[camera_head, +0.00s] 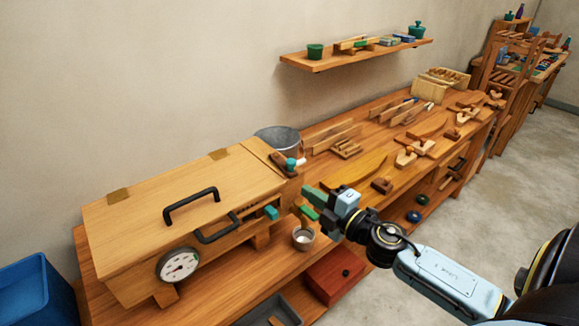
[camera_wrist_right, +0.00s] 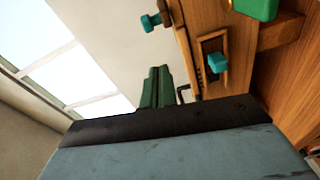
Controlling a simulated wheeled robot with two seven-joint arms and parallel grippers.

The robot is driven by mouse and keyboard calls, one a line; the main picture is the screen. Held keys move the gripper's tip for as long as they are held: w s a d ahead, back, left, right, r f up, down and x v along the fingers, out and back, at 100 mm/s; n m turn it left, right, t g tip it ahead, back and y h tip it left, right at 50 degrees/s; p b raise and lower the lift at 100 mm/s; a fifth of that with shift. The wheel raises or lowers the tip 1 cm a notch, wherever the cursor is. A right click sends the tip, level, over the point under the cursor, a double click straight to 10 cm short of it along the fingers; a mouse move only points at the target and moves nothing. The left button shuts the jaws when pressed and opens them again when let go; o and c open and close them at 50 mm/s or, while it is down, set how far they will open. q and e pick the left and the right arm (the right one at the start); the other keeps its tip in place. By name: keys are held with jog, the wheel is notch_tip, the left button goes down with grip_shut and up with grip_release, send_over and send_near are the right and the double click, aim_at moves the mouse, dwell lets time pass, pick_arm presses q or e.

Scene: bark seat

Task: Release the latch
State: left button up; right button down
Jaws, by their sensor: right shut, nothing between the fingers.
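A long wooden box (camera_head: 170,215) lies on the bench, its lid down, with black handles on lid and front. A small teal knob (camera_head: 271,212) sits at the right end of its front and looks like the latch. In the right wrist view the teal knob (camera_wrist_right: 216,62) stands in a wooden recess. Another teal knob (camera_head: 291,163) is at the box's upper right end. My right gripper (camera_head: 308,201), with green fingers, is shut and empty, to the right of the front knob and apart from it. My left gripper is not in view.
A small metal cup (camera_head: 303,238) stands just below my right gripper. A round dial (camera_head: 178,265) is on the box front. A grey bucket (camera_head: 277,141) stands behind the box. Wooden tools crowd the bench to the right. A red box (camera_head: 334,277) is below.

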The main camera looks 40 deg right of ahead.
jog(key=w+a+n, duration=0.1)
jog(key=w, duration=0.2)
jog(key=w+a+n+y+p, duration=0.1)
jog(key=w, duration=0.2)
jog(key=w+a+r+n+y+p, duration=0.1)
jog(key=w, duration=0.3)
jog(key=shift+w+a+g, duration=0.1)
jog(key=shift+a+g, duration=0.2)
jog(key=d, duration=0.1)
jog(key=d+b, duration=0.1)
jog(key=d, duration=0.2)
jog(key=shift+s, duration=0.25)
jog(key=shift+d, duration=0.1)
